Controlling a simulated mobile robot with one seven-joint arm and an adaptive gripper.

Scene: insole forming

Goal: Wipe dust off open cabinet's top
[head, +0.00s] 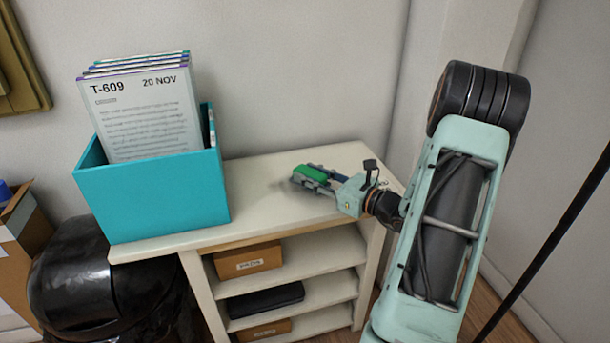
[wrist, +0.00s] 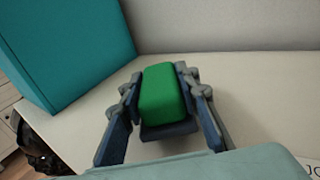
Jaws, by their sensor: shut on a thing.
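A green block (head: 310,173), like a sponge or wiping pad with a dark blue part beneath it, is held in my gripper (head: 311,180). The wrist view shows the green block (wrist: 162,92) between my two fingers, which are shut on its sides. The open cabinet's pale top (head: 258,208) lies under my gripper, and the block is at or just above its right half. I cannot tell whether the block touches the top. A faint grey patch shows left of the gripper; I cannot tell dust from shadow.
A teal box (head: 155,195) with several upright documents (head: 150,115) stands on the top's left end; it also shows in the wrist view (wrist: 70,45). A wall runs behind. Boxes (head: 247,260) and a black case (head: 265,299) lie on shelves below. A black bag (head: 95,275) stands left.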

